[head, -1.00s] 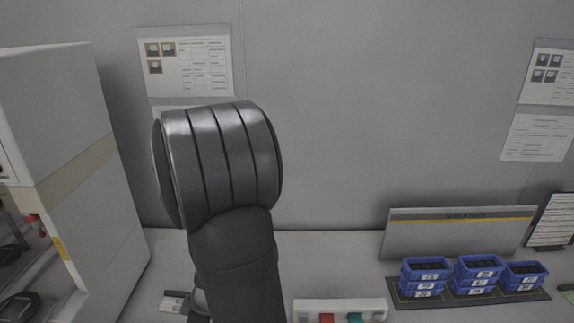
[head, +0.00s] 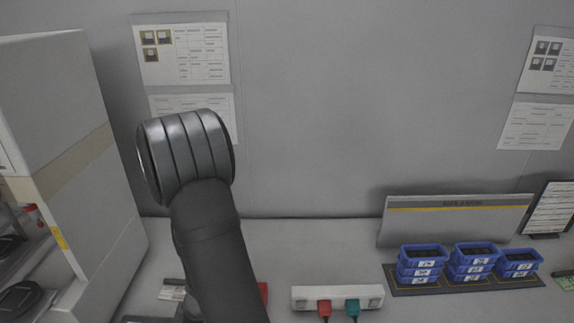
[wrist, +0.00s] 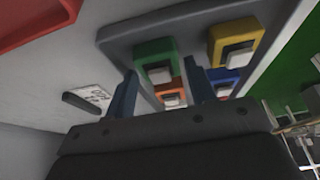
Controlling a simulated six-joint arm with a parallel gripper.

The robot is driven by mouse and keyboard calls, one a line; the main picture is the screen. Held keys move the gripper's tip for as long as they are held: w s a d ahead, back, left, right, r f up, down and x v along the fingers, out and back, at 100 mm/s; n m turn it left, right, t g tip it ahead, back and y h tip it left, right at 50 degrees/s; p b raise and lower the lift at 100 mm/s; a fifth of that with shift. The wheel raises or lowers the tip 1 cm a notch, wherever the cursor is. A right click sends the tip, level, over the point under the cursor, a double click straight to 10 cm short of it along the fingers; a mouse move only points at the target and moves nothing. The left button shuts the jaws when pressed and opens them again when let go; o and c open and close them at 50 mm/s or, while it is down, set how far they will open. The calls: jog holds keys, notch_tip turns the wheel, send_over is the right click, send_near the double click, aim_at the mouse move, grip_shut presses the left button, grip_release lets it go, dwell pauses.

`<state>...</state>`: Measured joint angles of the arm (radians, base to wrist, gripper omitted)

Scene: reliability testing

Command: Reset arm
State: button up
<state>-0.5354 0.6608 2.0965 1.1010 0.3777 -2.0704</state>
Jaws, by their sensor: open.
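My gripper (wrist: 163,72) shows in the wrist view with its two dark fingers apart and nothing held between them. Beyond the fingers is a grey panel (wrist: 120,42) carrying green, yellow, orange and blue square fixtures with pale blocks in them. I cannot tell how far the fingertips are from the panel. In the head view my arm's rounded grey joint and dark link rise at left of centre; the gripper itself is out of that picture.
A tall cabinet (head: 60,110) stands at the left. Stacked blue bins (head: 474,251) sit on a dark mat at right. A white power strip (head: 300,298) with red and teal plugs lies at front centre. In the wrist view, a red edge (wrist: 30,20) is top left.

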jog(key=shift+r, duration=0.1)
jog(key=v, duration=1.2)
jog(key=x, duration=1.2)
jog(key=shift+r, duration=0.15)
jog(key=v, duration=0.4)
jog(key=shift+w+a+r, duration=0.1)
jog(key=shift+a+r, duration=0.2)
jog(key=shift+a, duration=0.05)
jog(key=w+d+r, duration=0.1)
jog(key=d+r, duration=0.5)
jog(key=d, duration=0.5)
jog(key=w+d+f+m+t+h, duration=0.1)
jog(key=w+d+m+t, duration=0.1)
jog(key=w+d+m, duration=0.2)
jog(key=w+d+f+m+t+h, duration=0.1)
jog(key=w+d+f+m+t, duration=0.1)
jog(key=w+d+m, duration=0.3)
jog(key=shift+w+m, duration=1.6)
jog(key=shift+w, duration=1.35)
